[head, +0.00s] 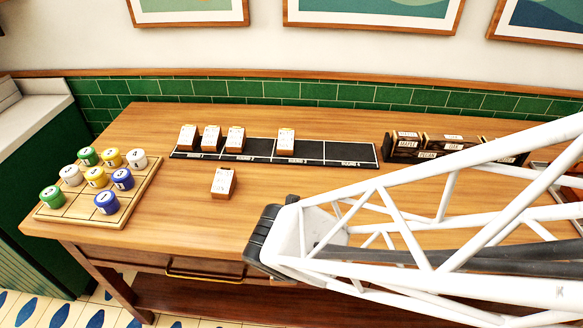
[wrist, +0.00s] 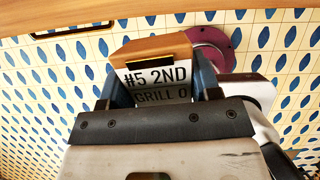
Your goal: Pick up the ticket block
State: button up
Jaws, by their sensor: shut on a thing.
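My gripper (wrist: 160,85) is shut on a ticket block (wrist: 150,52) in the wrist view. The block has an orange-brown wooden body and a white face with dark print reading "#5 2ND" and "GRILL", the rest partly cut off. It sits between the two blue-grey fingers, with patterned floor behind it. In the head view the fingers and the held block are hidden behind my white lattice arm. Another ticket block (head: 223,182) lies on the table in front of the black rail (head: 345,153). Several similar blocks (head: 236,139) stand in the rail's left and middle parts.
The wooden table (head: 300,205) has bare room around the loose block. A wooden tray (head: 128,207) of colored, capped pots is at the left. A dark rack (head: 405,145) of labelled boxes stands at the back right. A maroon round object (wrist: 212,38) shows in the wrist view.

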dwell(0.7)
jog(key=shift+w+r, duration=0.1)
jog(key=shift+w, duration=0.6)
jog(key=shift+m, duration=0.3)
jog(key=w+d, duration=0.1)
jog(key=w, duration=0.4)
jog(key=w+d, duration=0.2)
jog(key=w, duration=0.2)
jog(key=w+d+r, duration=0.1)
jog(key=w, duration=0.4)
jog(key=shift+w+d, duration=0.2)
jog(key=shift+w, duration=0.15)
jog(key=w+d, duration=0.3)
jog(key=w, duration=0.1)
jog(key=w+d, duration=0.4)
jog(key=w, duration=0.1)
jog(key=w+d, duration=0.3)
jog(key=w, duration=0.2)
jog(key=shift+d+f, duration=0.1)
jog(key=shift+d, duration=0.25)
send_over(336, 147)
jog(key=s, duration=0.2)
jog(key=shift+s+d+f, duration=0.1)
jog(key=shift+s+f, duration=0.1)
jog(key=shift+f, duration=0.55)
jog(key=shift+w, duration=0.1)
jog(key=shift+w, duration=0.3)
jog(key=shift+f, duration=1.75)
